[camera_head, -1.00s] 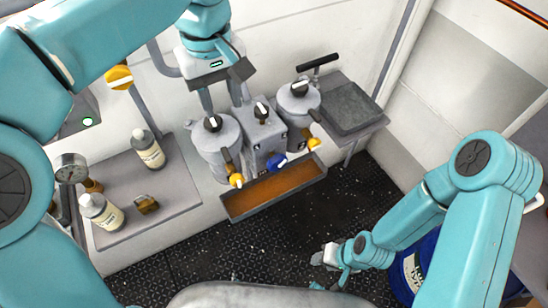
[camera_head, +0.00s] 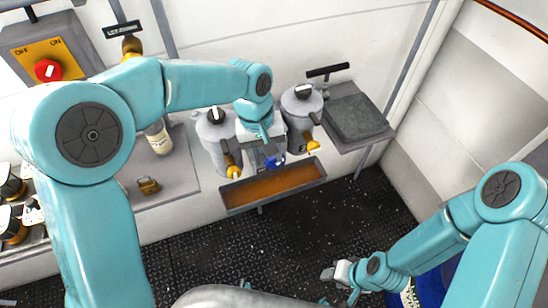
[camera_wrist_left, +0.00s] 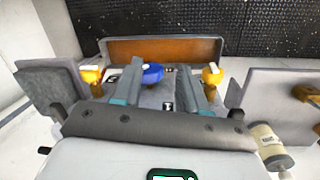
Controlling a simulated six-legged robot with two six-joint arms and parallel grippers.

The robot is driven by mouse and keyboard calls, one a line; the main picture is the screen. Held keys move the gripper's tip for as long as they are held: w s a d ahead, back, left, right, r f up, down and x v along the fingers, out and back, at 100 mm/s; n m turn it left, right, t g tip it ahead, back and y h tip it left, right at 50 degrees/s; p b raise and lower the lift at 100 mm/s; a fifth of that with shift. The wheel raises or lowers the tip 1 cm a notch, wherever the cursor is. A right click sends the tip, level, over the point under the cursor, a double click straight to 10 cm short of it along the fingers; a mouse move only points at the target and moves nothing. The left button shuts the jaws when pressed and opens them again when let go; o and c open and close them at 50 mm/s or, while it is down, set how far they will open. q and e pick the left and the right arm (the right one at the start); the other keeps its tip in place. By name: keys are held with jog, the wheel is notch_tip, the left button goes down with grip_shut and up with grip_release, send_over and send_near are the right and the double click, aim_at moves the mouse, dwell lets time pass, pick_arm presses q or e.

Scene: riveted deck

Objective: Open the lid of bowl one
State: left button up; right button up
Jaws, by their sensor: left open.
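Two grey lidded canisters stand against the wall in the head view, a left one (camera_head: 212,130) and a right one (camera_head: 301,104), each with a dark knob with a white mark on its lid and a yellow-handled tap. I cannot tell which is bowl one. A grey middle unit with a blue knob (camera_head: 274,162) stands between them, largely hidden by my left gripper (camera_head: 265,146). My left gripper is over the middle unit. In the left wrist view its open fingers (camera_wrist_left: 163,68) straddle the blue knob (camera_wrist_left: 152,73). My right gripper (camera_head: 340,272) is low at the right, its jaw opening unclear.
A brown-floored trough (camera_head: 229,206) lies in front of the canisters. A grey slab on a shelf (camera_head: 354,114) is right of them. A bottle (camera_head: 158,139) and a small amber item (camera_head: 148,186) are on the left shelf. A red switch (camera_head: 47,70) is at upper left.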

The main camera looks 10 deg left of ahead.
pick_arm(q)
jog(key=shift+s+d+f, duration=0.15)
jog(key=shift+s+f, duration=0.05)
jog(key=shift+f, duration=0.2)
pick_arm(e)
jog(key=shift+s+d, duration=0.2)
jog(key=shift+d, duration=0.1)
pick_arm(q)
jog(key=shift+w, duration=0.1)
pick_arm(e)
jog(key=shift+a, duration=0.1)
